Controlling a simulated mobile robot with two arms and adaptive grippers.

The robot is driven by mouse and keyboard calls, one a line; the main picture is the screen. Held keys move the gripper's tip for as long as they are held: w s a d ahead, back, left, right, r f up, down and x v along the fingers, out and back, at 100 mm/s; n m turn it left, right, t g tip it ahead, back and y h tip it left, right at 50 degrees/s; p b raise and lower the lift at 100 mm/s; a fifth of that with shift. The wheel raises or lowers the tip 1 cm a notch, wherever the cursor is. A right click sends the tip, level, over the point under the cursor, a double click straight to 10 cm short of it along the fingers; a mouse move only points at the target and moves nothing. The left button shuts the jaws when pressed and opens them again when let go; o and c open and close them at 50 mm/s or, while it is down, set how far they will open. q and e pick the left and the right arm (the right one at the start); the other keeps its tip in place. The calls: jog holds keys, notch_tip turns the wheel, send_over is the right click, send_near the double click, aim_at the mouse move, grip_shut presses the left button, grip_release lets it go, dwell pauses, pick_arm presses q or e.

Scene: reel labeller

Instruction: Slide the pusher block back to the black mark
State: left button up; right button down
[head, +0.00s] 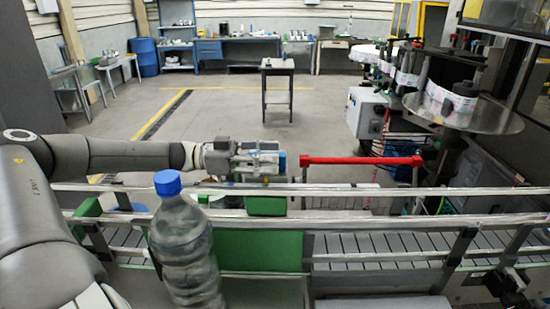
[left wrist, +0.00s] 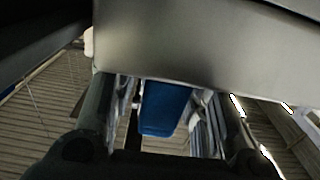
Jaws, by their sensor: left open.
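My left gripper (head: 270,163) reaches in from the left in the head view, above the conveyor's far rail. It is open. A blue block (head: 282,160) shows at its fingertips, near the left end of a red bar (head: 360,160). In the left wrist view the blue block (left wrist: 165,108) lies between the two fingers, with gaps beside it; I cannot tell whether either finger touches it. It may be the pusher block, but the frames do not settle this. I cannot make out a black mark. My right gripper is out of view.
A water bottle with a blue cap (head: 185,240) stands in front. The conveyor (head: 380,243) with metal rails runs across the front. The labelling machine with reels (head: 452,104) stands at right. A small table (head: 278,66) stands on open floor behind.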

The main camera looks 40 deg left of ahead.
pick_arm(q)
jog(key=shift+x, duration=0.9)
grip_shut()
jog(key=shift+b, duration=0.3)
